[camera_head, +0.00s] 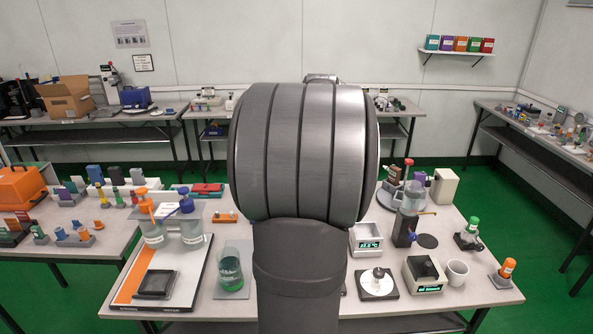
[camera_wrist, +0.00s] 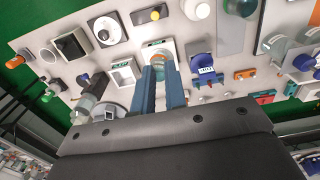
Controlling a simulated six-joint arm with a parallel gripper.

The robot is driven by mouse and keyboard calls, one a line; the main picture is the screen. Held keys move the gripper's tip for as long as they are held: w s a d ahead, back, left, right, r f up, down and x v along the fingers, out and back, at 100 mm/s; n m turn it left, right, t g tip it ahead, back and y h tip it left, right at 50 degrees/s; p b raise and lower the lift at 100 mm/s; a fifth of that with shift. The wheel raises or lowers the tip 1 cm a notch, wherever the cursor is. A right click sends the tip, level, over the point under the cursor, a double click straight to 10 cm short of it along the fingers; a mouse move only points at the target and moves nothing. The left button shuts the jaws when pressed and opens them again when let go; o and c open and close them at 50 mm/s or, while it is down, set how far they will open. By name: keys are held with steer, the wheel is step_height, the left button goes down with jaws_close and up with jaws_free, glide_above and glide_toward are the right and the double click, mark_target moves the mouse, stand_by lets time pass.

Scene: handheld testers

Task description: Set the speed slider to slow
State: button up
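No part that I can surely name as the speed slider shows; my arm hides the middle of the table in the head view. In the wrist view, the two blue fingers of my gripper (camera_wrist: 159,70) stand apart, with a gap between them. Just beyond their tips is a pale panel (camera_wrist: 153,43) with a yellowish part near the fingers. I cannot tell whether this is the slider's unit or whether the fingers touch it. My gripper is not visible in the head view. I see nothing clearly held.
A beaker of green liquid (camera_head: 230,272) and bottles stand at left.

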steer(key=shift+f, duration=0.15)
jaws_close()
steer(key=w+a+f+n+g+h, duration=0.1)
steer(key=w+a+f+n, duration=0.15)
steer(key=f, duration=0.45)
steer(key=w+a+f+n+g+h, duration=0.15)
steer(key=f+n, duration=0.25)
steer(key=f, duration=0.4)
steer(key=w+a+f+n, duration=0.2)
steer(key=w+f+n, duration=0.1)
steer(key=f, duration=0.4)
steer(key=shift+m, duration=0.25)
steer(key=x, duration=0.9)
steer(key=shift+d+f, duration=0.1)
steer(key=shift+f, duration=0.2)
steer(key=shift+s+d+f, duration=0.25)
steer(key=shift+s+d, duration=0.9)
steer(key=shift+s+d+f, duration=0.1)
steer(key=shift+s+d, duration=0.2)
